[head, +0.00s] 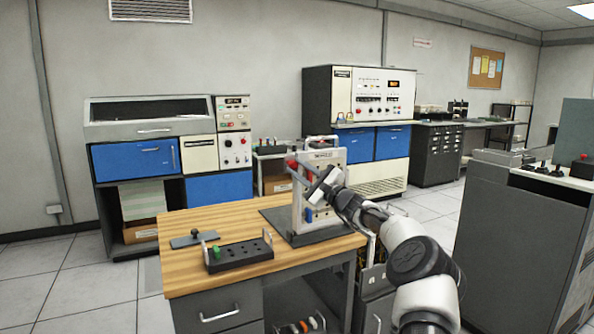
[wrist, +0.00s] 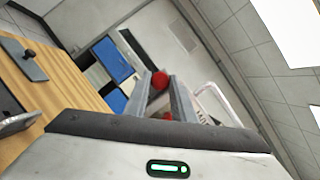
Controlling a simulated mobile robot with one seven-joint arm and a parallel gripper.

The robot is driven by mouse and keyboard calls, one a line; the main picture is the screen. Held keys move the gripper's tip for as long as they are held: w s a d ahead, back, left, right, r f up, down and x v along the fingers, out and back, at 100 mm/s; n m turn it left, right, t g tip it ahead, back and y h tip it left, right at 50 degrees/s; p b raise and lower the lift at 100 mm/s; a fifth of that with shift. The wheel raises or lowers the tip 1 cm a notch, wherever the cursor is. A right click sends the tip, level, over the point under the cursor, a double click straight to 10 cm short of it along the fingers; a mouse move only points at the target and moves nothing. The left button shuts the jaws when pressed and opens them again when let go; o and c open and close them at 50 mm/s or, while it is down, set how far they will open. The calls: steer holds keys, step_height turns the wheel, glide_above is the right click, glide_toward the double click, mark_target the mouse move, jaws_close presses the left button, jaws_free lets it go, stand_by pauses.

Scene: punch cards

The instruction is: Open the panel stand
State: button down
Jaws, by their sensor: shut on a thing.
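The panel stand (head: 329,160) stands upright on the wooden table, a pale panel on a dark base with a light frame handle at its top. My gripper (head: 299,168) reaches across its upper part from the right. A red knob (head: 291,162) shows at the fingertips. In the wrist view my gripper (wrist: 161,88) has its two grey fingers on either side of a red knob (wrist: 159,80) and is shut on it. Another red part (wrist: 167,116) shows lower between the fingers. The arm and gripper hide part of the panel. Whether the stand is open cannot be told.
The wooden table (head: 200,221) also carries a black block with a green peg (head: 237,254) and a flat grey plate with a knob (head: 194,239). Blue-and-white cabinets (head: 217,190) stand behind. A dark console (head: 518,240) stands at right.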

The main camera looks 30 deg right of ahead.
steer(key=shift+f, duration=0.25)
steer(key=c, duration=1.5)
jaws_free()
steer(key=shift+s+r, duration=0.15)
steer(key=shift+s, duration=0.05)
steer(key=p+v, duration=0.1)
steer(key=v, duration=1.6)
steer(key=shift+s+d, duration=0.15)
steer(key=shift+s, duration=0.05)
